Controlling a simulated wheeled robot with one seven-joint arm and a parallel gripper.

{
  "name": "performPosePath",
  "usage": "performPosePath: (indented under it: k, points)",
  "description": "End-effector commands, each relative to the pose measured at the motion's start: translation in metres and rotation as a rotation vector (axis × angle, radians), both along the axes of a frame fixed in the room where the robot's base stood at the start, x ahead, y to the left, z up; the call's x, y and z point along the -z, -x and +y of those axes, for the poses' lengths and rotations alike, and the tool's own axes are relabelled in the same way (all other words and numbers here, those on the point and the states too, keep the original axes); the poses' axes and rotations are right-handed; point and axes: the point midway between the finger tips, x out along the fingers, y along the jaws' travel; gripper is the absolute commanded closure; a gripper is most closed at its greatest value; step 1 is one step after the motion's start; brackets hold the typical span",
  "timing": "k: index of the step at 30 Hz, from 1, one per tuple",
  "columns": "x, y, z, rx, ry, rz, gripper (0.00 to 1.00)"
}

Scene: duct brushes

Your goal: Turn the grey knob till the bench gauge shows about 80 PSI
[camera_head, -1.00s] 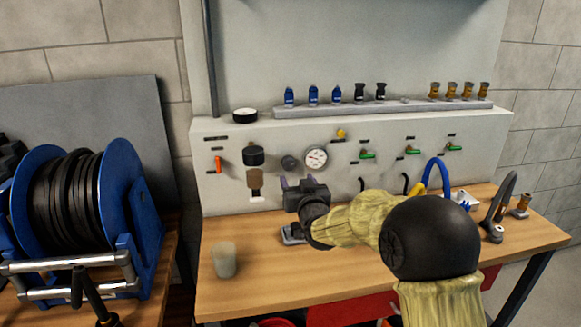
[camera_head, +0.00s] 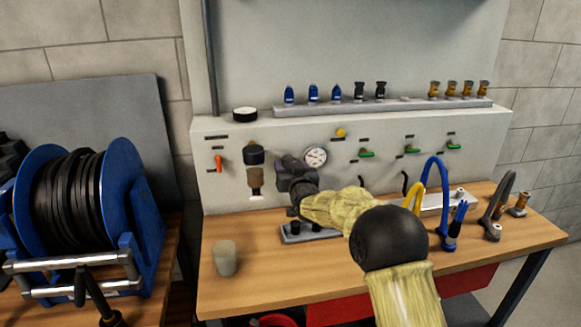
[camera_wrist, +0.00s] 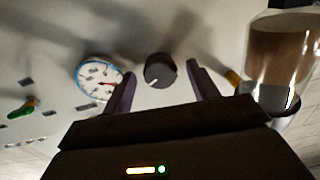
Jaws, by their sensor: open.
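The bench gauge (camera_head: 315,156) is a round white dial on the grey panel. It also shows in the wrist view (camera_wrist: 99,78), with a red needle; I cannot read its value. The grey knob (camera_wrist: 159,70) is dark, with a pale pointer line, and sits between my fingertips in the wrist view. In the head view my gripper hides most of it. My gripper (camera_wrist: 158,82) is open, its two purple-grey fingers to either side of the knob with gaps showing. It also shows in the head view (camera_head: 288,164), at the panel just left of the gauge.
A filter with a clear bowl (camera_head: 254,170) hangs close left of my gripper. An orange lever (camera_head: 219,162) and several green valves (camera_head: 366,154) are on the panel. A cup (camera_head: 224,258) stands on the bench (camera_head: 275,275); a hose reel (camera_head: 80,205) stands far left.

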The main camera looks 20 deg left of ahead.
Motion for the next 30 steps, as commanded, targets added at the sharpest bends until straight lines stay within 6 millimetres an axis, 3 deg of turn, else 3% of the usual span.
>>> performPosePath:
  k: [2,6,9,20,30]
  points:
    - [-0.0001,0.0001,0.0000,0.000,0.000,0.000,0.43]
    - [-0.0002,0.0002,0.0000,0.000,0.000,0.000,0.71]
    - [-0.0002,0.0002,-0.0001,0.000,0.000,0.000,0.86]
    - [0.0013,0.0002,-0.0003,0.000,-0.033,0.019,0.85]
    - [0.0032,-0.0004,-0.0009,0.001,-0.191,0.114,0.85]
